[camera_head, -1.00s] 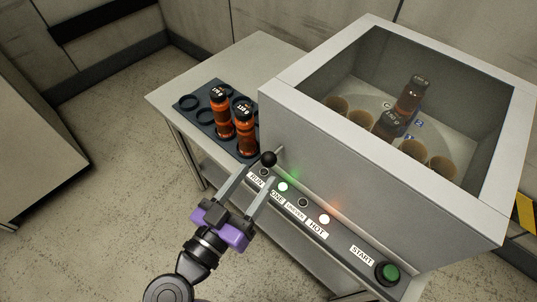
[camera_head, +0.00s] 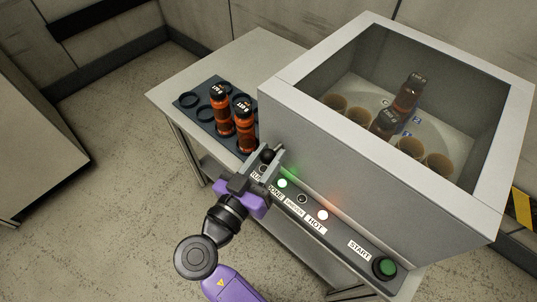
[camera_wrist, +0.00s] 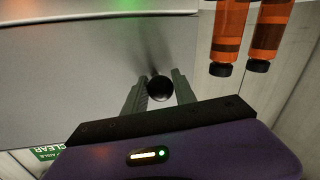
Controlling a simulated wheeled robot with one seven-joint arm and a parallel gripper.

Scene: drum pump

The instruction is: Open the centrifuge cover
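The centrifuge (camera_head: 330,165) is a grey box with a wide top frame and what looks like a see-through cover. Inside are two dark bottles (camera_head: 408,95) and several brown cups (camera_head: 438,163). A black ball knob (camera_head: 268,155) sticks out at its front left; the knob also shows in the wrist view (camera_wrist: 159,88). My gripper (camera_head: 266,160) is at the knob, with one finger on each side of it. In the wrist view my fingers (camera_wrist: 160,92) are apart, and narrow gaps seem to show beside the knob. Firm contact is not visible.
A dark rack (camera_head: 189,101) with two orange bottles (camera_head: 220,113) stands left of the centrifuge on the grey table (camera_head: 262,52). The front panel has a lit green lamp (camera_head: 282,183), a lit red HOT lamp (camera_head: 323,215) and a green START button (camera_head: 386,267).

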